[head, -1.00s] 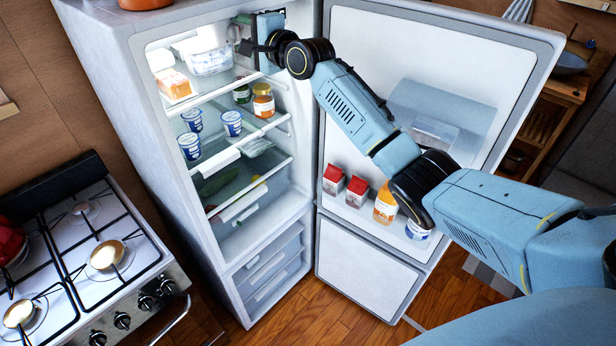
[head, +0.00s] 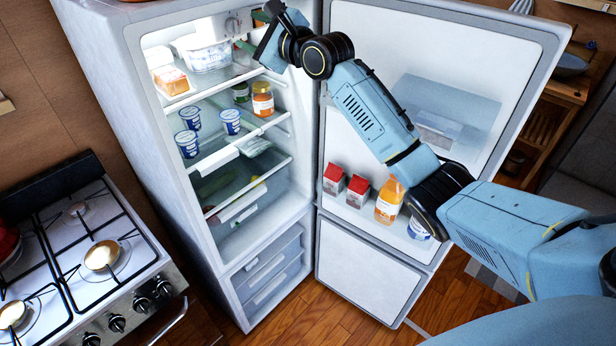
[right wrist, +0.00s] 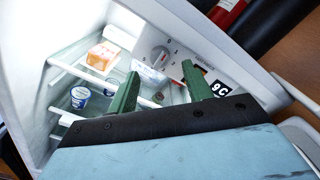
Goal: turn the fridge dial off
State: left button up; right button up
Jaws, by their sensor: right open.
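The fridge (head: 170,130) stands open, its door (head: 445,60) swung out to the right. The fridge dial (head: 232,25) is a small round knob on a pale panel at the top of the compartment. In the right wrist view the dial (right wrist: 160,55) shows as a grey-white knob beside printed marks; its exact setting is too small to tell. My right gripper (head: 250,32) is at the top right of the opening, just right of the dial. Its green fingers (right wrist: 161,69) are apart and empty, with the dial seen beyond the gap between them. My left gripper is out of view.
Glass shelves hold a clear container (head: 208,55), an orange-and-white pack (head: 170,79), blue-white cups (head: 190,118) and an orange jar (head: 262,99). Red cartons and an orange bottle (head: 388,202) stand in the door. A gas stove (head: 85,240) is at left.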

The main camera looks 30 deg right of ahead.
jog(key=b+v, duration=0.2)
jog(key=v, duration=0.8)
jog(key=d+f+n+g+h+b, duration=0.2)
jog(key=f+b, duration=0.1)
jog(key=f, duration=1.6)
jog(key=w+d+f+n+g+h+b, duration=0.1)
jog(key=d+f+n+g+h+b, duration=0.1)
jog(key=f, duration=1.7)
jog(key=shift+d+n+b, duration=0.2)
jog(key=shift+n+b, duration=0.45)
jog(key=shift+n, duration=0.15)
jog(key=shift+w, duration=0.1)
